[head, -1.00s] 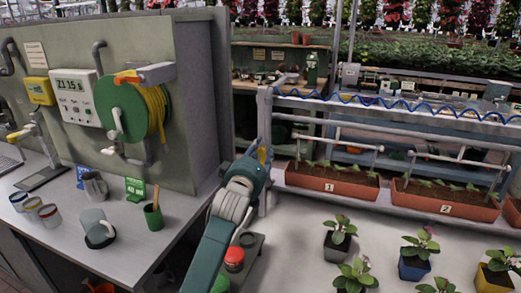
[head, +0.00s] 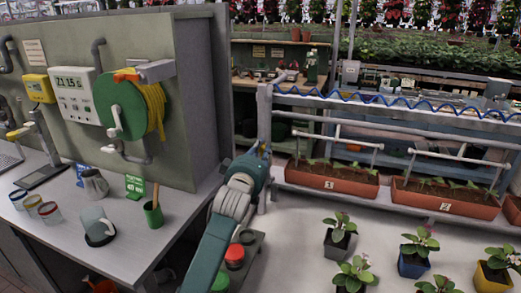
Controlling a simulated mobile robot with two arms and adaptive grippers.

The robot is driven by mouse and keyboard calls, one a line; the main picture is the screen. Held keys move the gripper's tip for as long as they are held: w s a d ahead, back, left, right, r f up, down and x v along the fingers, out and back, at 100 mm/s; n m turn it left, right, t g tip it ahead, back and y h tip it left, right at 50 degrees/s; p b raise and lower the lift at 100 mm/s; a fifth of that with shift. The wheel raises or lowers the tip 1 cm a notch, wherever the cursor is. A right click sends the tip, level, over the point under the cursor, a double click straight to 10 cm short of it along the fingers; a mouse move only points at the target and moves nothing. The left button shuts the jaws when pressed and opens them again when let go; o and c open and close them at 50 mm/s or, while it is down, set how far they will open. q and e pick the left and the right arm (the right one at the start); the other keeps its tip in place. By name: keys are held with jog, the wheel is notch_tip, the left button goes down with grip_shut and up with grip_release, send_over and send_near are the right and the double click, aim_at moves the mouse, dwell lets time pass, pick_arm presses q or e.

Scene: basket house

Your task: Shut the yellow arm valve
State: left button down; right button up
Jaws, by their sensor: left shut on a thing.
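A small yellow valve arm (head: 261,149) shows at the grey upright post of the bench frame, just beyond my left wrist. My left gripper (head: 259,154) is at this post, at the end of the teal and grey arm. It is shut on the yellow valve arm, as far as can be seen. The wrist hides most of the fingers and the valve's body. My right gripper is out of view.
A hose reel (head: 119,108) and a control box (head: 76,97) hang on the panel at left. Cups and a green pot (head: 154,216) stand on the left bench. Planter boxes (head: 331,182) and potted flowers stand at right.

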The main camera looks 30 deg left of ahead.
pick_arm(q)
jog(key=shift+d+m, duration=0.25)
jog(key=shift+m, duration=0.05)
jog(key=w+d+f+m+t+h+b, duration=0.1)
jog(key=d+f+m, duration=0.5)
jog(key=m, duration=1.2)
jog(key=shift+w+d+f+t+h+b, duration=0.35)
jog(key=shift+f+b, duration=0.1)
jog(key=shift+f, duration=0.5)
jog(key=c, duration=1.6)
grip_release()
jog(key=shift+r, duration=0.15)
